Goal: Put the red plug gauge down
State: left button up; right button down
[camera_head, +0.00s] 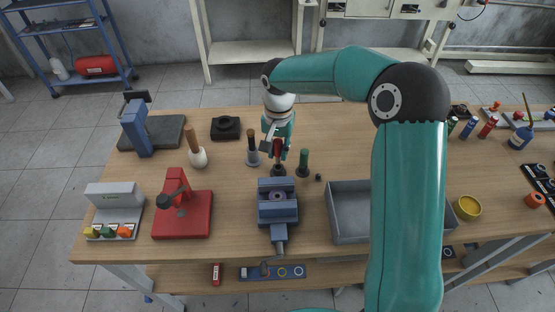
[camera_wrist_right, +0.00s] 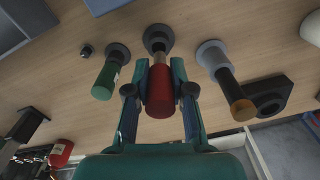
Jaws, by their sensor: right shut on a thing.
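The red plug gauge (camera_head: 277,148) is upright among the gauges on the wooden bench, behind the blue vise. My right gripper (camera_wrist_right: 159,92) is shut on its red handle, one finger on each side. The gauge's metal end (camera_wrist_right: 158,47) points to a dark round base (camera_wrist_right: 158,37); whether it is seated there I cannot tell. In the head view my right gripper (camera_head: 276,142) comes down on it from above, partly hiding it. My left gripper is not in view.
A green-handled gauge (camera_head: 303,158) and a dark-handled gauge (camera_head: 252,148) stand close on either side, each on a round base. The blue vise (camera_head: 278,203) is in front, with a grey tray (camera_head: 347,218) to its right. A small dark nub (camera_head: 318,177) lies nearby.

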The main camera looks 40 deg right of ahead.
aim_at(278, 155)
jog(key=shift+f, duration=2.05)
jog(key=shift+f, duration=0.1)
jog(key=c, duration=1)
grip_release()
notch_tip(278, 155, up, 12)
jog(key=shift+r, duration=0.15)
